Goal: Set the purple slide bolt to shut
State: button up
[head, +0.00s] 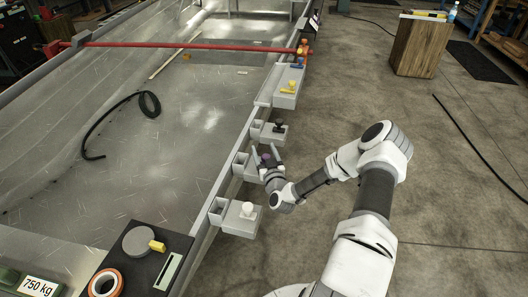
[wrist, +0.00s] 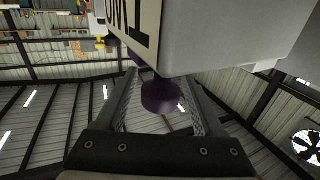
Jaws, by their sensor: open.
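The purple slide bolt's knob (head: 265,157) shows on a small grey housing on the rail, between a white one and a black one. In the wrist view the dark purple knob (wrist: 160,97) hangs from a thin stem beside a grey block (wrist: 220,35). My gripper (head: 266,152) is at this bolt in the head view and partly hides it. In the wrist view the fingers of my gripper (wrist: 161,84) stand apart, one on each side of the knob. I cannot tell whether they touch it. The bolt's position in its keeper is too small and covered to tell.
A white-knobbed bolt (head: 247,209) sits nearer on the rail. A black-knobbed bolt (head: 279,126) and a yellow-handled one (head: 290,88) sit farther along. A red bar (head: 190,46) crosses the metal hull (head: 200,130). The concrete floor (head: 450,170) on the right is mostly free.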

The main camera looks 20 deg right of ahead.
grip_shut()
dwell(0.3)
dwell(1.1)
